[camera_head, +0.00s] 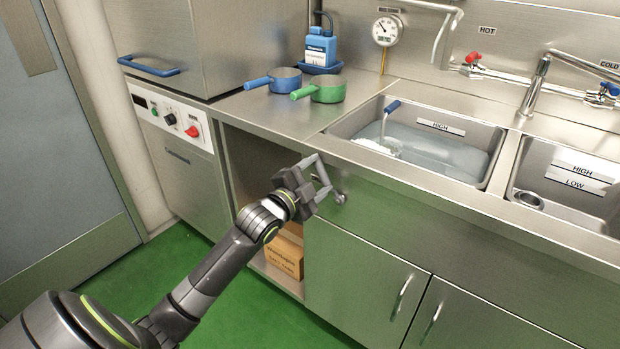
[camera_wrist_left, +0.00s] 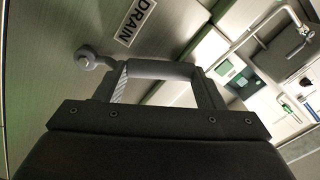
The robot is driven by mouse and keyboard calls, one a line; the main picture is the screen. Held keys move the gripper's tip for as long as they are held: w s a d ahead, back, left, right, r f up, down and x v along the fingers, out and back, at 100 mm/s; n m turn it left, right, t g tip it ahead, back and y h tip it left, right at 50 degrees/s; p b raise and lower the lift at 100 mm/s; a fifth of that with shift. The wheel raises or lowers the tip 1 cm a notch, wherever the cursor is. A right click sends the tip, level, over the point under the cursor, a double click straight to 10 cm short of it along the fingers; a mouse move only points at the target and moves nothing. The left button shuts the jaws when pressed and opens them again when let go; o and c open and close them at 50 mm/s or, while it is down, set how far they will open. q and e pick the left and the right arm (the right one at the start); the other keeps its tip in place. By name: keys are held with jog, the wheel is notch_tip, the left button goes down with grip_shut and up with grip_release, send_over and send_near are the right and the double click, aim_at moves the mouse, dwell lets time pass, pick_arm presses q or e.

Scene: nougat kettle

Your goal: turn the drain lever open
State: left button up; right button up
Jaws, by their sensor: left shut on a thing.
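The drain lever (camera_head: 340,198) is on the steel front panel below the left sink basin. In the head view only its round pivot end shows clearly; my gripper hides most of the handle. In the left wrist view the grey lever handle (camera_wrist_left: 160,70) lies across between the fingers, with its round pivot at the left, near a DRAIN label (camera_wrist_left: 137,22). My left gripper (camera_head: 322,178) is shut on the lever handle, close to the panel. My right gripper is in neither view.
The left basin (camera_head: 344,127) holds water and a blue-handled thing. A blue pan (camera_head: 286,80) and a green pan (camera_head: 328,90) stand on the counter. Below, an open shelf holds a cardboard box (camera_head: 284,255), beside cupboard doors (camera_head: 360,265). The green floor in front looks clear.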

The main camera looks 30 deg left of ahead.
pick_arm(q)
jog(key=shift+s+d+r+m, duration=0.1)
jog(key=shift+d+r+m, duration=0.2)
jog(key=shift+d+m, duration=0.5)
jog(key=shift+d+r+m, duration=0.15)
jog(key=shift+d+m, duration=0.3)
jog(key=shift+m, duration=0.45)
jog(key=shift+s+d+m, duration=0.1)
jog(key=shift+d+m, duration=0.9)
jog(key=shift+m, duration=0.4)
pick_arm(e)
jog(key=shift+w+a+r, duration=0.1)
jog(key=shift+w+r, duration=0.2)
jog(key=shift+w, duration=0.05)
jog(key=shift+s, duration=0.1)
pick_arm(q)
jog(key=o, duration=1.4)
jog(key=shift+r, duration=0.1)
